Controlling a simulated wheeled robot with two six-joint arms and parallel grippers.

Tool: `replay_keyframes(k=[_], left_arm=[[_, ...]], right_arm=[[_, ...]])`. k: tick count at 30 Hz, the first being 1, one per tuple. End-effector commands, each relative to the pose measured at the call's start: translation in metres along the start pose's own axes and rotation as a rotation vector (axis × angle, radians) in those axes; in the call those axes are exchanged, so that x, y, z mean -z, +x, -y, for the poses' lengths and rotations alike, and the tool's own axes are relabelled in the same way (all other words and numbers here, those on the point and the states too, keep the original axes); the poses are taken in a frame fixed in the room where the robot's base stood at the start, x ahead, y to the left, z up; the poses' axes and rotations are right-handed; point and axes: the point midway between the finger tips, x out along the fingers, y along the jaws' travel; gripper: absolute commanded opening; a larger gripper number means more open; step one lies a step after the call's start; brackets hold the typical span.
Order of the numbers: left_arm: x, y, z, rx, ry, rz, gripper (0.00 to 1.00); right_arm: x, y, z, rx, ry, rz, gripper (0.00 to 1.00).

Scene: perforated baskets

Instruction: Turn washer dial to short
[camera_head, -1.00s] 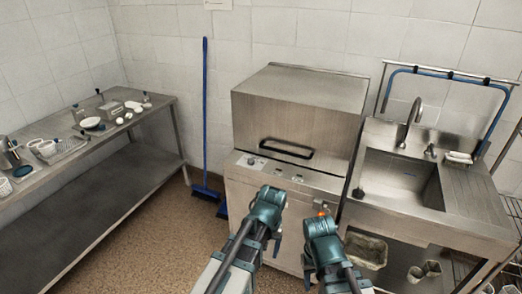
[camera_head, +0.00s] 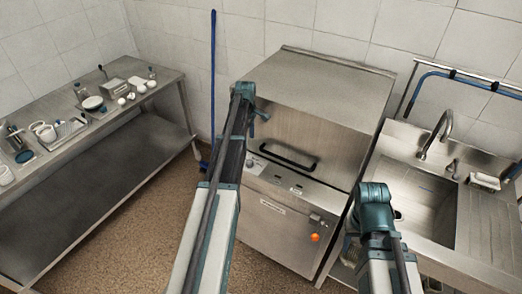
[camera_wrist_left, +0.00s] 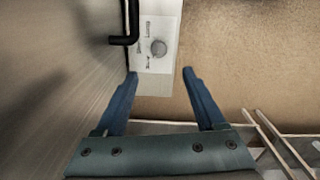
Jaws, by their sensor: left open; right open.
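The washer (camera_head: 312,95) is a steel hood-type machine against the back wall, with a black bar handle and a narrow control panel under the hood. Its round grey dial (camera_wrist_left: 158,48) shows in the left wrist view on a white label plate with small markings, too small to read. In the head view the dial (camera_head: 256,165) is at the panel's left end. My left gripper (camera_wrist_left: 160,73) is open and empty, its fingertips apart, with the dial beyond them and between their lines. My right gripper (camera_head: 375,203) is open before the sink; its fingertips are unclear.
The black handle (camera_wrist_left: 126,40) lies left of the dial in the left wrist view. A sink (camera_head: 425,205) stands right of the washer. A steel table (camera_head: 110,125) with dishes is at the left, and a blue broom (camera_head: 213,80) leans between. Floor is clear in front.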

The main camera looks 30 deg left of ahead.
Motion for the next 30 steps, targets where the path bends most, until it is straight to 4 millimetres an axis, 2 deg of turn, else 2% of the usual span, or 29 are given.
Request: replay_keyframes(k=[8, 14, 30], left_arm=[[0.004, 0.002, -0.001, -0.001, -0.019, 0.001, 0.72], [0.004, 0.014, -0.001, -0.001, -0.017, 0.001, 0.72], [0.004, 0.084, -0.001, -0.001, -0.015, 0.001, 0.72]], right_arm=[[0.000, 0.002, 0.000, 0.000, 0.000, 0.000, 0.50], [0.001, 0.014, 0.001, 0.000, 0.000, 0.000, 0.50], [0.005, 0.084, 0.008, 0.000, 0.002, 0.000, 0.50]])
